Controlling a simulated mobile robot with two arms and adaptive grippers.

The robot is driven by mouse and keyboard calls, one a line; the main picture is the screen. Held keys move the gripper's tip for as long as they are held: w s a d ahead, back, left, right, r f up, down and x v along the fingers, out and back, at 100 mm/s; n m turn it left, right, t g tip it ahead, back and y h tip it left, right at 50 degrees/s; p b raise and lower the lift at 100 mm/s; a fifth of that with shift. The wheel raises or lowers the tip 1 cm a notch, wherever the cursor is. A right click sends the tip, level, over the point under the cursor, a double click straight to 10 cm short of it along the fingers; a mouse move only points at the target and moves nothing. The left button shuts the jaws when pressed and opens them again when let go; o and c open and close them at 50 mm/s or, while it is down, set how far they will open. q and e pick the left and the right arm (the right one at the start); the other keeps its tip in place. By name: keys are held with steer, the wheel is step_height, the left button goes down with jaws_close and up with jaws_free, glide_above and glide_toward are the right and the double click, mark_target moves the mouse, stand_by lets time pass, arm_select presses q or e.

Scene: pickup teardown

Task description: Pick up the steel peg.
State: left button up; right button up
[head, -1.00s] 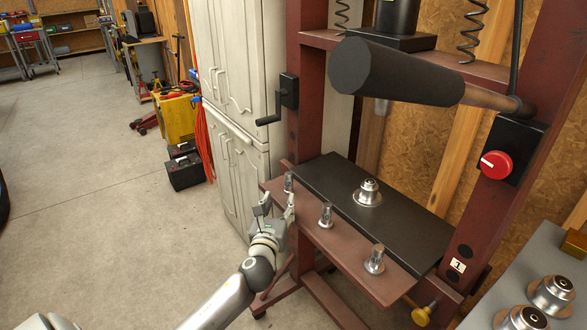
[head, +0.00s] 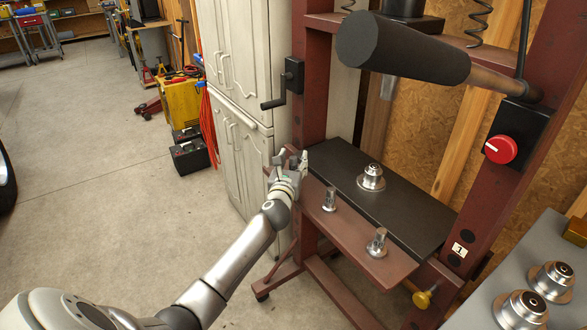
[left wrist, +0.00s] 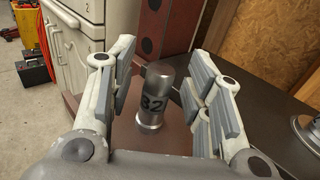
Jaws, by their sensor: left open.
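A steel peg (left wrist: 154,97) stands upright on the red-brown ledge (left wrist: 90,97) in the left wrist view, with dark marking that seems to read 32 or B2. My left gripper (left wrist: 163,62) is open, with one finger on each side of this peg and visible gaps between. In the head view my left gripper (head: 291,161) is at the far left end of the ledge (head: 345,231) and hides that peg. Two other steel pegs stand on the ledge, a middle one (head: 329,200) and a nearer one (head: 377,242). My right gripper is not in view.
Behind the ledge is a black press plate (head: 410,215) with a round steel piece (head: 371,177) on it. A thick black-gripped handle (head: 400,48) hangs above. A red post and white cabinet (head: 235,165) stand close beside my left gripper.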

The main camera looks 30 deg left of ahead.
arm_select(q)
steer(key=shift+w+a, duration=0.15)
steer(key=shift+w, duration=0.25)
jaws_close()
steer(key=shift+r, duration=0.1)
